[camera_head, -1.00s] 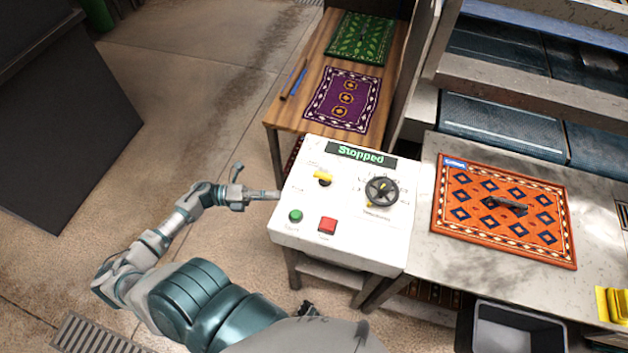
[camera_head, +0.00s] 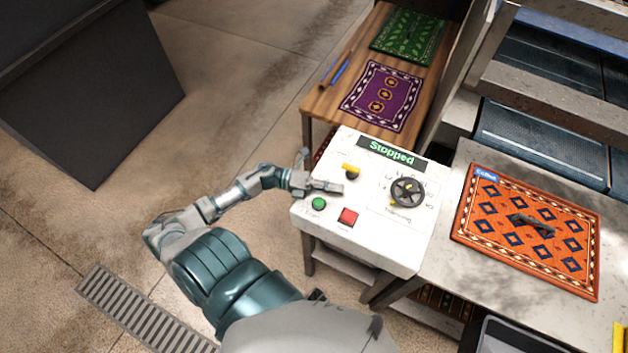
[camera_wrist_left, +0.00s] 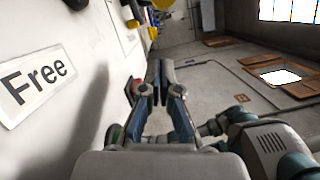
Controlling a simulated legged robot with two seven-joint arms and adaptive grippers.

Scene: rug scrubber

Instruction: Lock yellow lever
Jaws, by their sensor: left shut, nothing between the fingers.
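The yellow lever (camera_head: 350,169) sits on a dark round base near the upper left of the white control panel (camera_head: 375,240), below a display reading "Stopped". My left gripper (camera_head: 338,188) is shut and empty, over the panel's left part. Its tips are just below the lever in the head view, apart from it as far as I can tell. In the left wrist view the shut fingers (camera_wrist_left: 160,75) point along the panel face. A yellow part (camera_wrist_left: 162,4) at the top edge there may be the lever. A "Free" label (camera_wrist_left: 38,82) is at left. My right gripper is not in view.
A green button (camera_head: 319,204) and a red button (camera_head: 348,216) lie close below my left gripper. A dark dial (camera_head: 407,191) is on the panel's right. An orange rug (camera_head: 500,235) lies on the table at right. Open floor is left of the panel.

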